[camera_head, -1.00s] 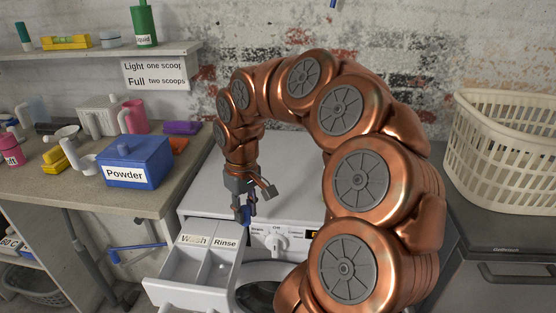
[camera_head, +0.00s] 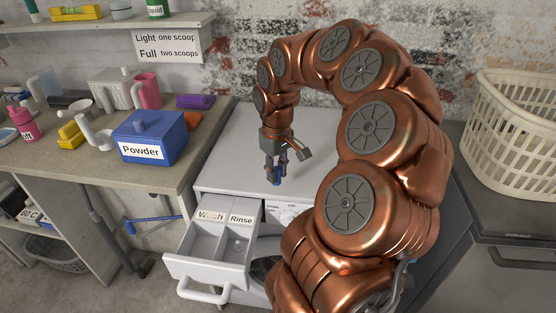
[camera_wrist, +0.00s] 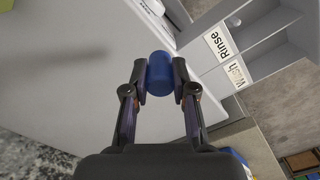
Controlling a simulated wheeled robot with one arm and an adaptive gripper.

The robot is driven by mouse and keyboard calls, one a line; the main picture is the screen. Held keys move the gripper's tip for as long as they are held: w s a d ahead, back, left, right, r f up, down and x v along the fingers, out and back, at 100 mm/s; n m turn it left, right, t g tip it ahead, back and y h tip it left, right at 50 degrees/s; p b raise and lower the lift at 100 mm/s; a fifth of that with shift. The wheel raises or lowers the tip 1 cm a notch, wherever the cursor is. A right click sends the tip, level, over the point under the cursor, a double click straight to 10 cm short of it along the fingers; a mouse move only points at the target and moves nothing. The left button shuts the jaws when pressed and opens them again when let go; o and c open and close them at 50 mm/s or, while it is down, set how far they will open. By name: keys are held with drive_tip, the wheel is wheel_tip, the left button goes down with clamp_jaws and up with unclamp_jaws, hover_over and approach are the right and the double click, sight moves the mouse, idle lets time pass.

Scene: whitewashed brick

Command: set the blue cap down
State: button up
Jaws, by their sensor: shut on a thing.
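The blue cap (camera_wrist: 160,73) is held between the two fingers of my gripper (camera_wrist: 160,84) in the wrist view. In the head view my gripper (camera_head: 276,172) points down over the white top of the washing machine (camera_head: 235,160), with the blue cap (camera_head: 276,181) at its fingertips. I cannot tell whether the cap touches the top. The open drawer, marked Wash and Rinse, is in front of and below the gripper.
The pulled-out detergent drawer (camera_head: 205,268) juts forward from the machine. A blue Powder box (camera_head: 150,137) stands on the bench at left, with a purple item (camera_head: 195,101) and pink mug (camera_head: 147,91) behind. A white laundry basket (camera_head: 515,135) stands at right. The machine top around the gripper looks clear.

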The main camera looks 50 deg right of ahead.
drive_tip(key=w+d, duration=0.1)
drive_tip(key=d, duration=0.1)
drive_tip(key=w+d+p, duration=0.1)
drive_tip(key=w+d, duration=0.1)
drive_tip(key=w+d+p, duration=0.1)
drive_tip(key=w+d, duration=0.1)
drive_tip(key=shift+w+f, duration=0.2)
drive_tip(key=shift+f, duration=0.15)
drive_tip(key=shift+f+p, duration=0.5)
drive_tip(key=shift+f, duration=0.95)
drive_tip(key=shift+d+f, duration=0.1)
drive_tip(key=shift+f, duration=0.25)
drive_tip(key=shift+f, duration=0.15)
drive_tip(key=o, duration=0.8)
wheel_tip(320, 180, up, 12)
drive_tip(key=shift+r+b, duration=0.2)
drive_tip(key=shift+b, duration=1)
